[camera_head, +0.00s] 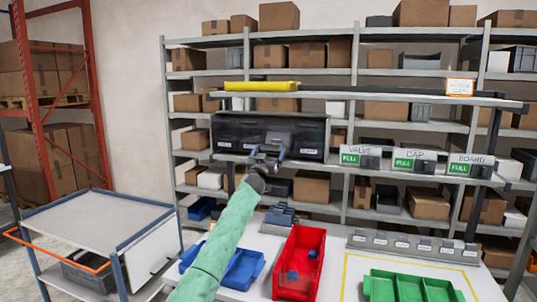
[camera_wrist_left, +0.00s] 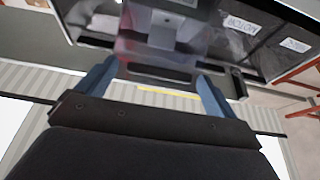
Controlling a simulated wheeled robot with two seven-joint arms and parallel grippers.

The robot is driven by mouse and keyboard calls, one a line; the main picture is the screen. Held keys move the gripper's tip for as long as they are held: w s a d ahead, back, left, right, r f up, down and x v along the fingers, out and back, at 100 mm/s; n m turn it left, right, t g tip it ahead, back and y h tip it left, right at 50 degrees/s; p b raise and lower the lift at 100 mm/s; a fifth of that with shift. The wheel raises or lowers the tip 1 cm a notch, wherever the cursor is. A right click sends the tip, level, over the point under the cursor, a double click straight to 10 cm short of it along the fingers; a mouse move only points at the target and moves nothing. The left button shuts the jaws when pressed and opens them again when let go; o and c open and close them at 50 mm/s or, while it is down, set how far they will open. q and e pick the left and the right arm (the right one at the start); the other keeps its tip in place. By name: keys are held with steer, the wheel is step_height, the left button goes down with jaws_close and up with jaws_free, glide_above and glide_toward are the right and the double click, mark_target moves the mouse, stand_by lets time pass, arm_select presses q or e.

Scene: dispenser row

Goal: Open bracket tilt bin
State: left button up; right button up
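A row of dark, see-through tilt bins (camera_head: 230,132) hangs under the upper shelf in the head view. Small white labels are on their fronts, too small to read there. My left gripper (camera_head: 268,156) is raised in front of the middle of the row and covers part of it. In the left wrist view my left gripper (camera_wrist_left: 155,85) has its two blue fingers apart. A bin front with a dark handle lip (camera_wrist_left: 160,72) lies beyond and between the fingertips; I cannot tell if they touch. Its label is not readable. My right gripper is not in view.
Below are a red bin (camera_head: 300,262), a blue bin (camera_head: 243,270) and a green tray (camera_head: 408,288) on the white table. A cart (camera_head: 100,228) stands left.

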arm_select(q)
steer(key=c, duration=1.3)
steer(key=shift+o, duration=0.2)
steer(key=shift+r, duration=0.5)
steer(key=shift+w+d+r, duration=0.1)
steer(key=shift+w+r, duration=0.25)
steer(key=shift+r, duration=0.1)
steer(key=o, duration=1.4)
steer(key=shift+s, duration=0.1)
steer(key=shift+f, duration=0.1)
steer(key=shift+s+f, duration=0.15)
steer(key=shift+b+v, duration=1.45)
steer(key=shift+v, duration=2.2)
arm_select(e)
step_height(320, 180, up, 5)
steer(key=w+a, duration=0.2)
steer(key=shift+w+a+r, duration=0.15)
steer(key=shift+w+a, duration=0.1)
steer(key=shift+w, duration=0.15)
